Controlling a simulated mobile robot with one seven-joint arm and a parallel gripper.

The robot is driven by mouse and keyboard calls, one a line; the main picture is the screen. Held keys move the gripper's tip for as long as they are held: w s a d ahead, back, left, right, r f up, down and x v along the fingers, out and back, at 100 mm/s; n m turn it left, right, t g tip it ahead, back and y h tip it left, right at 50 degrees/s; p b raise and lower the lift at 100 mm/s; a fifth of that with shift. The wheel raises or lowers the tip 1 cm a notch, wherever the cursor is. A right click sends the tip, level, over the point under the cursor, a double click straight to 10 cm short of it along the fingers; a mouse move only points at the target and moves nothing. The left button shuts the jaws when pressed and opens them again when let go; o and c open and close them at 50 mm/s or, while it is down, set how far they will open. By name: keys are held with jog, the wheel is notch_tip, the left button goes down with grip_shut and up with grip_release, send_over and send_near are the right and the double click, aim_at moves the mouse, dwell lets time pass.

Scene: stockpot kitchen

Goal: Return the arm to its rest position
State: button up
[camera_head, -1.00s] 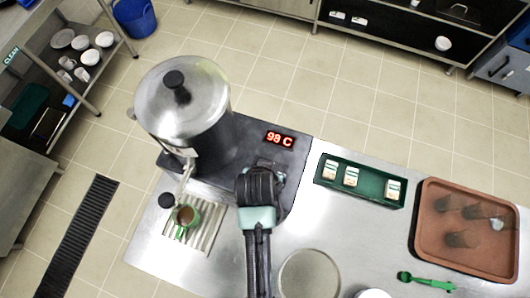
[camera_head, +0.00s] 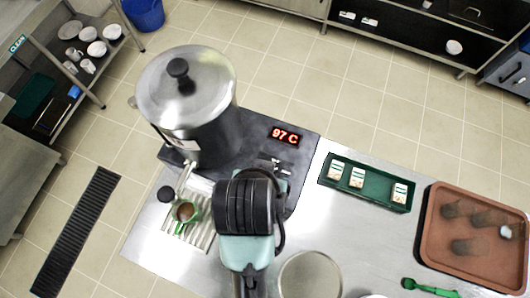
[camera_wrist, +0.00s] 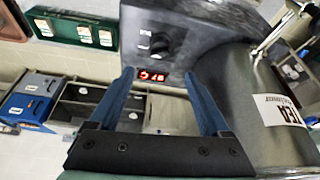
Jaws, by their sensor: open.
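My arm rises from the bottom of the head view, its dark joint in front of the urn's base. My gripper (camera_wrist: 160,88) shows in the wrist view with two blue fingers wide apart and nothing between them. The fingers point toward the dark urn base (camera_wrist: 170,40) with its red display and knob. The steel tea urn (camera_head: 187,95) stands on that base in the head view; its side with a TEA label (camera_wrist: 278,110) is at the right in the wrist view. In the head view the gripper itself is hidden behind my arm.
A green-handled cup (camera_head: 185,212) of brown liquid stands on the drip grate below the tap. A green box (camera_head: 365,184) with several small packets, a brown tray (camera_head: 475,255) and a green spoon (camera_head: 430,288) lie right on the counter. A round steel lid or plate (camera_head: 310,277) is near my arm.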

dwell(0.6)
jog(key=w+r+n+t+b, duration=0.1)
jog(key=w+r+t+b, duration=0.8)
jog(key=w+r, duration=0.95)
jog(key=s+r+t+b, duration=0.1)
jog(key=s+r+t, duration=0.2)
jog(key=r, duration=0.6)
jog(key=s+r+t+b, duration=0.1)
jog(key=s+r+t, duration=0.2)
jog(key=r+t, duration=0.3)
jog(key=s+d+r+n+t+b, duration=0.1)
jog(key=s+r+t, duration=0.2)
jog(key=r, duration=0.9)
jog(key=shift+s+t+y, duration=0.4)
jog(key=shift+t, duration=0.5)
jog(key=shift+d, duration=0.1)
